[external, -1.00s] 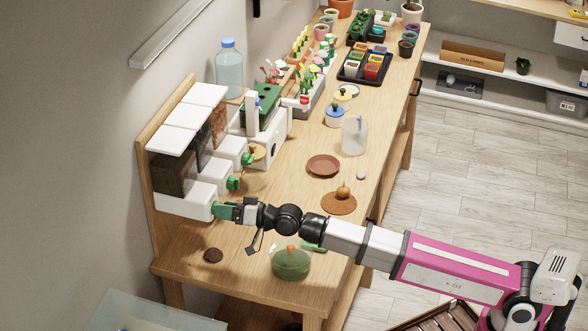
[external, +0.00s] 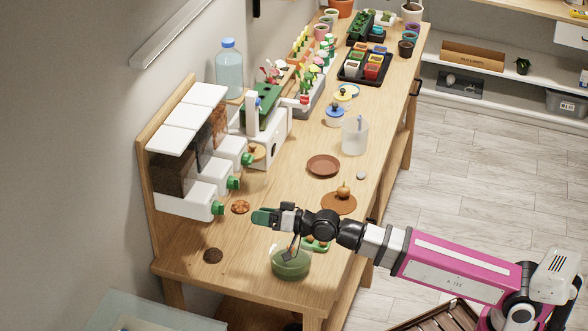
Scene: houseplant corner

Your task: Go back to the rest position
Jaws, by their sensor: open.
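My gripper (external: 264,217) is over the wooden bench (external: 320,285) near its front left part. It is open, with green fingertips pointing left toward the dispenser. The fingertips are apart from the green knob (external: 217,208) of the nearest white dispenser drawer (external: 187,203). Nothing shows between the fingers. My arm reaches in from the right and partly hides the lid area of a green glass pot (external: 291,264) beneath the wrist.
A brown mat (external: 338,202) with a small round orange item, a terracotta saucer (external: 323,166) and a clear jug (external: 355,136) stand behind my arm.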

